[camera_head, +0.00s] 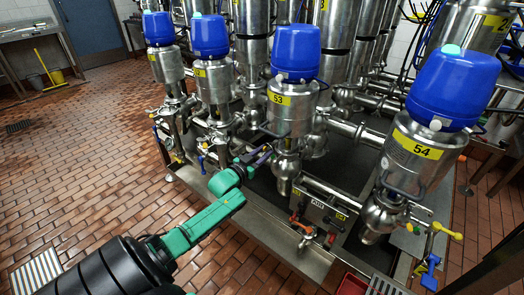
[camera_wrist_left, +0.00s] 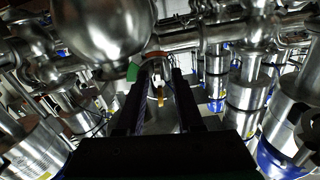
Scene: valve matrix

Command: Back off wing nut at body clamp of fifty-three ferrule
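The valve with the yellow 53 label (camera_head: 280,98) stands upright in the middle of the head view, with a blue cap (camera_head: 296,52) on top. My left gripper (camera_head: 262,155) is at the left side of its lower steel body, near clamp height. In the left wrist view the two dark fingers (camera_wrist_left: 161,75) are apart, with a gap between them. A small brass-coloured piece (camera_wrist_left: 161,96) shows in that gap; I cannot tell whether it is the wing nut or whether a finger touches it. The clamp's wing nut is not clear in the head view. My right gripper is not in view.
Valve 54 (camera_head: 414,146) stands at right, and two more blue-capped valves (camera_head: 209,36) stand at left. Steel pipes crowd the area behind. A small panel with red-tipped handles (camera_head: 318,212) sits low in front.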

